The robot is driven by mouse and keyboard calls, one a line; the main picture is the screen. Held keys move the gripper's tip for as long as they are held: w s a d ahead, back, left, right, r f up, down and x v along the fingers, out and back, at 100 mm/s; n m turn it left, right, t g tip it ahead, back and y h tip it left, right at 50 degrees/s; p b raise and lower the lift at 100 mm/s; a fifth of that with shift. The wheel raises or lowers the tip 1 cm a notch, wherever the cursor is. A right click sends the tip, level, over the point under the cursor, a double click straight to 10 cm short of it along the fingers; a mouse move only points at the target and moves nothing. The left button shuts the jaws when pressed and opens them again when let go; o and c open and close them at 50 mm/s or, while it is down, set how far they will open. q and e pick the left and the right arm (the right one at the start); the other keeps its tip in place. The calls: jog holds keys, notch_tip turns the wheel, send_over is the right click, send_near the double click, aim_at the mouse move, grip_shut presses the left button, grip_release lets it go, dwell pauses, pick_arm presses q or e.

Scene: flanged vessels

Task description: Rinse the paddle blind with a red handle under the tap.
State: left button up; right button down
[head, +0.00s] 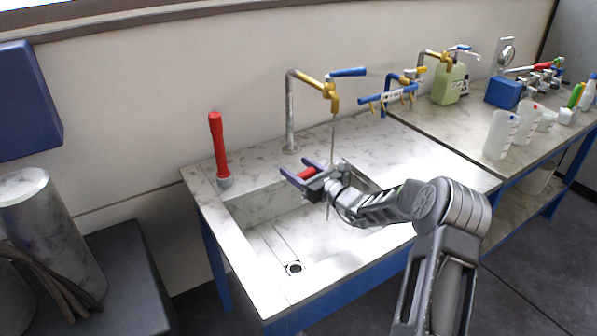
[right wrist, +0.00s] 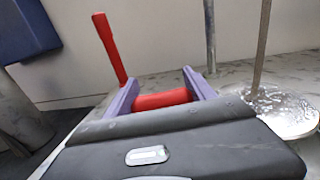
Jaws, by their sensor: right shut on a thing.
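My right gripper (head: 300,175) is over the sink basin (head: 285,235), its purple fingers shut on the red handle (head: 306,173) of the paddle blind. The red handle also shows between the fingers in the right wrist view (right wrist: 162,100). The blind's grey disc (right wrist: 285,112) is at the right of that view, wet and shiny. A stream of water (right wrist: 262,45) falls onto the disc. In the head view the gripper mostly hides the disc. The brass tap (head: 333,98) with a blue lever (head: 348,72) is above and running. My left gripper is not in view.
A red-handled tool (head: 218,150) stands upright on the sink's left rim. A second tap (head: 440,60), a green canister (head: 449,84), a blue box (head: 503,92) and clear beakers (head: 500,135) are on the bench to the right. The basin floor with its drain (head: 294,267) is clear.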

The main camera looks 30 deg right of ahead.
jog(key=shift+s+d+r, duration=0.1)
jog(key=shift+d, duration=0.05)
dwell(0.4)
jog(key=shift+s+d, duration=0.2)
jog(key=shift+d, duration=0.15)
jog(key=shift+w+a, duration=0.1)
jog(key=shift+a, duration=0.05)
dwell(0.4)
jog(key=shift+w+a+b, duration=0.2)
jog(key=shift+a+b, duration=0.2)
jog(key=shift+b, duration=0.1)
jog(key=shift+d, duration=0.1)
dwell(0.4)
jog(key=shift+s+d, duration=0.3)
jog(key=shift+d, duration=0.15)
jog(key=shift+s+a, duration=0.1)
dwell(0.3)
